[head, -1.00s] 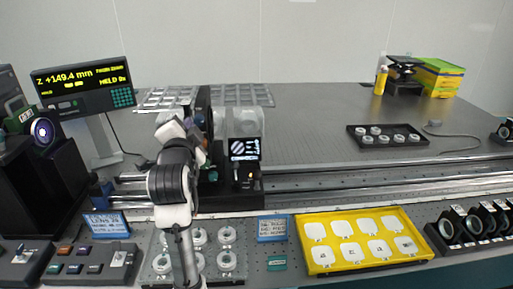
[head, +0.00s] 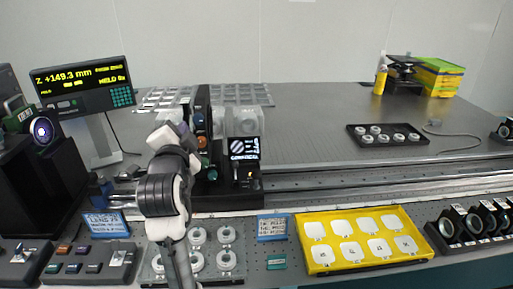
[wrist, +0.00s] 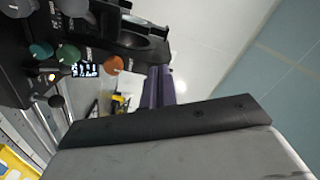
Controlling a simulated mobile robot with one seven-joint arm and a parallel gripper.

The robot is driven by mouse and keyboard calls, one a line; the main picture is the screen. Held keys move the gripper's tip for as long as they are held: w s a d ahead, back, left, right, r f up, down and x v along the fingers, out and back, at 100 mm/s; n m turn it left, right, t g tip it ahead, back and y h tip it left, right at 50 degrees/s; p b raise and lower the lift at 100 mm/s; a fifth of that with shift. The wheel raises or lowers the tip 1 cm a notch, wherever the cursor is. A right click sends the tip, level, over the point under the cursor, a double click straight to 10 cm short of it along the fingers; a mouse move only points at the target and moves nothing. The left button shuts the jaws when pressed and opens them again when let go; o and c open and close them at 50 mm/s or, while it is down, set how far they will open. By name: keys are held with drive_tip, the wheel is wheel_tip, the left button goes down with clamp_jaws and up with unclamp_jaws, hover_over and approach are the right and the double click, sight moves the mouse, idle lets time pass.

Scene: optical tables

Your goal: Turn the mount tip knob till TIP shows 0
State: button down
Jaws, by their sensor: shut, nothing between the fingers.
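The dark mount (head: 203,115) stands on the rail behind my gripper in the head view. It carries an orange knob (head: 202,142) and a green knob (head: 205,161). In the wrist view, the orange knob (wrist: 113,65) is left of my fingers, with a teal knob (wrist: 40,50) and a green knob (wrist: 68,54) farther left. Which one is the tip knob I cannot tell. A small screen (head: 243,148) beside the mount shows a striped disc and text too small to read. My gripper (wrist: 158,86) is shut and empty, apart from the knobs.
A readout (head: 83,86) at left shows Z +149.3 mm. A tray of white rings (head: 225,246) and a yellow tray (head: 303,235) lie in front of the rail. A black tray (head: 352,138) sits behind. The back table is mostly clear.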

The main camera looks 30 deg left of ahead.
drive_tip(key=shift+v, duration=1.5)
